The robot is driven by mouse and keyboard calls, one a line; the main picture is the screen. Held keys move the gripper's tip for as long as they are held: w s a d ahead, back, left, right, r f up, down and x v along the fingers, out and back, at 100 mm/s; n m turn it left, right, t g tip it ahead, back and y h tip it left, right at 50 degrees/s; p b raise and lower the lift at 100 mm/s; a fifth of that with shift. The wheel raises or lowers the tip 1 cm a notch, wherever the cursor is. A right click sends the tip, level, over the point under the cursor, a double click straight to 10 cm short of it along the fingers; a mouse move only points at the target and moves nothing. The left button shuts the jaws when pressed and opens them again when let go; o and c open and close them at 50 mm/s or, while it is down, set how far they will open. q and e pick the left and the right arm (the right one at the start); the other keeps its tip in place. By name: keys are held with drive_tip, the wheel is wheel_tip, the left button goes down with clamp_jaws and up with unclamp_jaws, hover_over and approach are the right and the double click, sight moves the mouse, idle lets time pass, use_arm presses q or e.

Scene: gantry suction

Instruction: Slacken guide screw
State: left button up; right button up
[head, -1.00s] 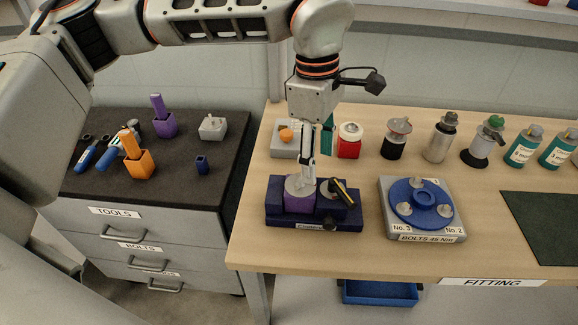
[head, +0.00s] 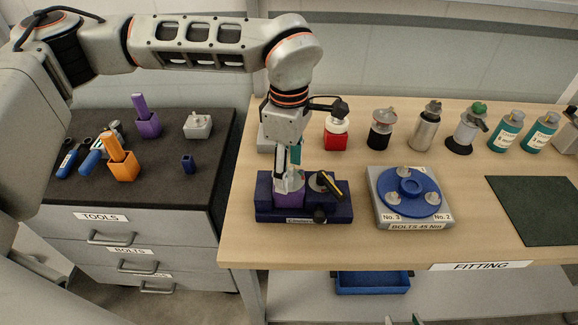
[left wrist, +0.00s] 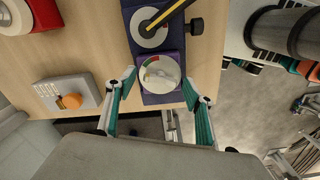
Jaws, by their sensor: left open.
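A dark blue fixture (head: 262,208) stands at the left of the wooden bench. It carries a purple block (head: 287,201), a black-and-yellow lever (head: 331,184) on a grey disc, and a black knob (head: 319,216) at its front. The knob also shows in the left wrist view (left wrist: 195,26). I cannot tell which part is the guide screw. My left gripper (head: 288,180) is over the purple block, pointing down. In the left wrist view it is open (left wrist: 160,84), with fingers on either side of a pale round dial (left wrist: 160,74). Contact is unclear. My right gripper (head: 402,319) shows only two separated tips at the bottom edge.
A grey base (head: 412,225) with a blue bolt disc (head: 411,203) sits right of the fixture. Bottles and a red container (head: 337,136) line the back. A dark mat (head: 535,208) lies at right. The tool cabinet (head: 75,193) stands left. A blue bin (head: 372,284) is below.

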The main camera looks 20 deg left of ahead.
use_arm(q)
drive_tip(key=shift+c, duration=0.4)
drive_tip(key=c, duration=1)
drive_tip(key=shift+c, duration=0.2)
drive_tip(key=n+b, duration=0.1)
drive_tip(key=n, duration=0.3)
drive_tip(key=shift+n+b, duration=0.4)
drive_tip(key=shift+n, duration=1)
